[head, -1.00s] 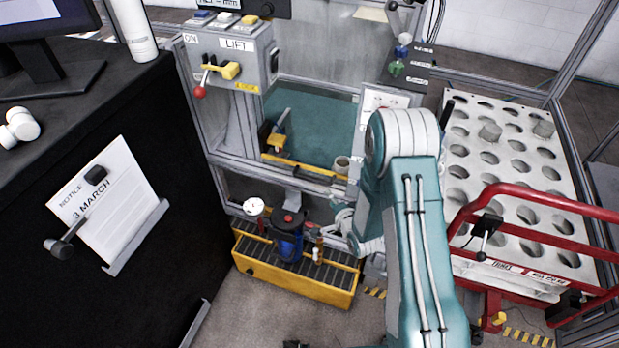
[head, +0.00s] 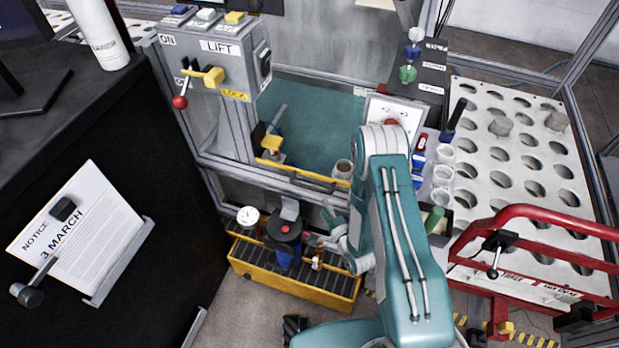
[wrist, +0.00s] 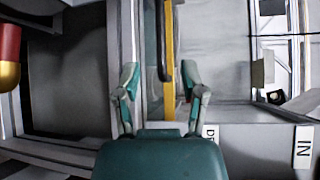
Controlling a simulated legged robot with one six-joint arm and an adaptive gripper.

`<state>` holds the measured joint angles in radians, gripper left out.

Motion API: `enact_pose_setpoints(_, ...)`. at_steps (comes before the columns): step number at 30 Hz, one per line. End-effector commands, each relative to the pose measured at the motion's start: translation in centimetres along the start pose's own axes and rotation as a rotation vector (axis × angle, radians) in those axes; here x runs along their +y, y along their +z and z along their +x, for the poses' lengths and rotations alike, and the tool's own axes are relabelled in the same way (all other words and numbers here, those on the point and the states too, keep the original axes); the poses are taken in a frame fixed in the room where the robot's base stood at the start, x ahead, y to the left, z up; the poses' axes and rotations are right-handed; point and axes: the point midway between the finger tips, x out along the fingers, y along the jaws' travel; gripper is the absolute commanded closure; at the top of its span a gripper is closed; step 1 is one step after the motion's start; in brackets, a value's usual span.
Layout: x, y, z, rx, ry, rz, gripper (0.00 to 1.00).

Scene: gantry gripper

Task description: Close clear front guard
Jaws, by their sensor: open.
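The clear front guard (head: 303,178) shows mainly as a yellow-edged strip with a dark handle bar along the lower front of the teal-floored bay. Its clear panel is hard to make out, and the bay front looks open above the strip. In the wrist view the yellow strip (wrist: 169,100) and dark bar run lengthwise between my fingers. My gripper (wrist: 160,78) is open, with one teal finger on each side of the strip. In the head view my gripper (head: 335,222) is low in front of the bay, partly hidden by my arm. Contact cannot be told.
A lift control box (head: 217,62) with levers stands left of the bay. Below is a yellow crate (head: 295,283) with a blue-bodied device (head: 287,240). A white holed rack (head: 520,150) and red rail (head: 530,212) are at right. A black cabinet (head: 150,180) is at left.

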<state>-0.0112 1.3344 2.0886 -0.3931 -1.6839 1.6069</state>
Motion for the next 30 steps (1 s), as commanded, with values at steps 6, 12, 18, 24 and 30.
enact_pose_setpoints(6, 0.1, 0.1, 1.4, -0.004, -0.003, 0.0, 0.46)
enact_pose_setpoints(12, 0.1, 0.1, 5.0, -0.004, -0.004, 0.0, 0.46)
enact_pose_setpoints(18, 0.0, 0.1, 8.6, -0.003, -0.003, 0.001, 0.46)
enact_pose_setpoints(24, 0.1, 0.1, 10.5, -0.001, -0.001, 0.001, 0.46)
enact_pose_setpoints(30, 0.1, 0.1, 10.8, -0.001, 0.0, 0.001, 0.46)
